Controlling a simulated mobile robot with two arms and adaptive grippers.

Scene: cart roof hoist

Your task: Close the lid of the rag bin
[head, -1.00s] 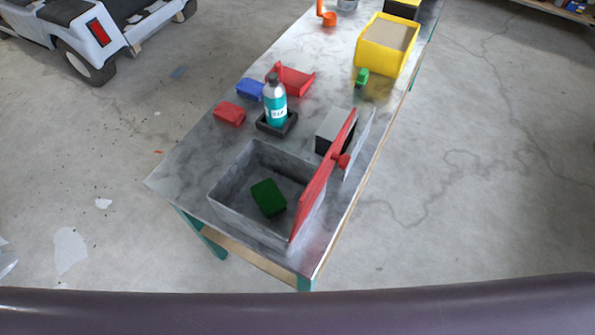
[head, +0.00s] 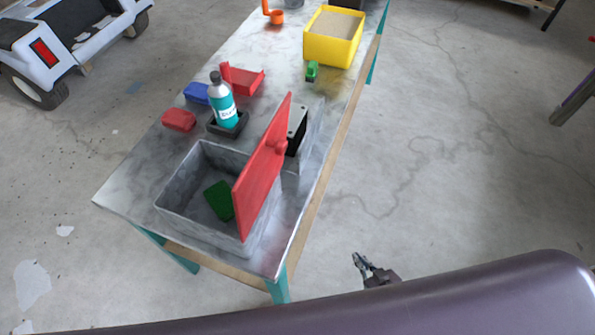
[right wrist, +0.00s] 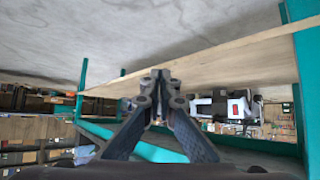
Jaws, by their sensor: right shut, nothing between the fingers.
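The rag bin (head: 180,207) is an open grey box at the near end of the workbench. A dark green rag (head: 219,200) lies inside it. Its red lid (head: 262,172) stands up steeply along the bin's right side, with a red knob on its outer face. My right gripper (head: 357,258) is off the bench's right side, to the lower right of the bin and apart from it. In the right wrist view the fingers (right wrist: 160,76) are together and empty, with the bench edge across the view. My left gripper is out of view.
The workbench (head: 130,182) carries a teal bottle (head: 225,106) in a black holder, a red block (head: 179,120), a blue block (head: 197,93), a red tray (head: 246,82), a green item (head: 312,71) and a yellow bin (head: 334,52).

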